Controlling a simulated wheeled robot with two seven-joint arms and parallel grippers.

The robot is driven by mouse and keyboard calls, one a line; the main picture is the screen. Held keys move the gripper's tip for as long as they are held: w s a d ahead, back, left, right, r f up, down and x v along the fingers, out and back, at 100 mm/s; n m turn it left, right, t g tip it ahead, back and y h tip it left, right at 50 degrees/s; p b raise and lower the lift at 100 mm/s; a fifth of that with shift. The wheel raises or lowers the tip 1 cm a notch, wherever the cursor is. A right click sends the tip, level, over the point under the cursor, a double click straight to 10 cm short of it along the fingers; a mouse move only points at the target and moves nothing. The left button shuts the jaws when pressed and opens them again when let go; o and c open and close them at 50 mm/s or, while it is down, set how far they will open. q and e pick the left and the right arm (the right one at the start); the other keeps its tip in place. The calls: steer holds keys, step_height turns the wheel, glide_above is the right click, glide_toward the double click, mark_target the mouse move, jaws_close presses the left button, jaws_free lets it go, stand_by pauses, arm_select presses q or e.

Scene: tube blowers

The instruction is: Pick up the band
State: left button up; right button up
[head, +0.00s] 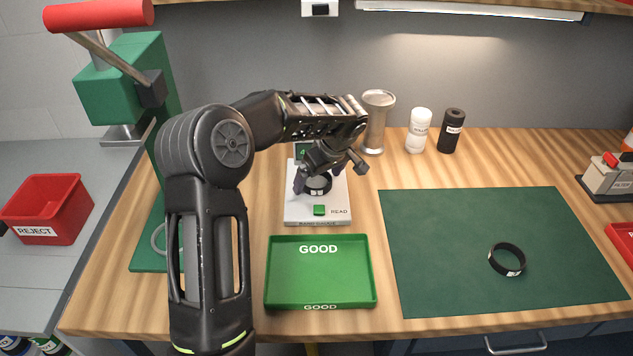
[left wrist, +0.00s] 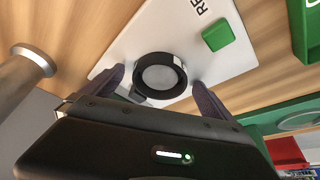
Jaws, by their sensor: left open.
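A black band (head: 318,185) with a small white label sits on the white reader device (head: 334,213) in the head view. In the left wrist view the band (left wrist: 137,83) rings a round grey disc on the device's top. My left gripper (head: 328,177) is above the reader with its fingers (left wrist: 157,88) apart, one on either side of the band. Contact with the band cannot be told. A second black band (head: 507,259) with a white label lies on the green mat (head: 440,225) at the right. My right gripper is not in view.
An empty green GOOD tray (head: 320,270) is in front of the reader. A metal post (head: 377,125), white bottle (head: 418,131) and black bottle (head: 451,131) stand behind. A green press (head: 122,85) and red REJECT bin (head: 48,207) are at the left.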

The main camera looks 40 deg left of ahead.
arm_select(q)
steer(key=c, duration=1.6)
steer(key=shift+o, duration=0.2)
step_height(320, 180, up, 10)
steer(key=b, duration=0.1)
